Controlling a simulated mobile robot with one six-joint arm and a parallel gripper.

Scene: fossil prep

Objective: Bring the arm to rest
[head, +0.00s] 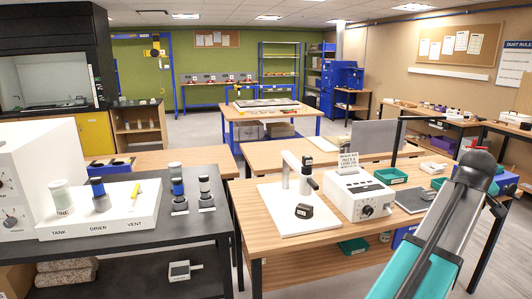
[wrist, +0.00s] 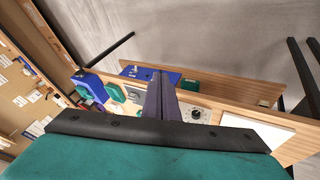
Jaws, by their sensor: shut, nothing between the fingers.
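My arm (head: 435,235) rises at the right of the head view, with teal and grey links and a dark joint at its top. It stands in front of the right end of the wooden bench. My gripper (wrist: 161,78) shows in the wrist view as dark fingers pressed together, shut and empty. It hangs in the air above a wooden bench and appears to touch nothing. I cannot make out the fingers in the head view.
The wooden bench (head: 240,222) bears a white board with a stand (head: 270,224), a white control box (head: 360,196) and green trays (head: 390,175). A dark bench (head: 190,228) at left holds a white valve panel (head: 145,222). Grey floor (wrist: 225,35) is clear beyond the bench in the wrist view.

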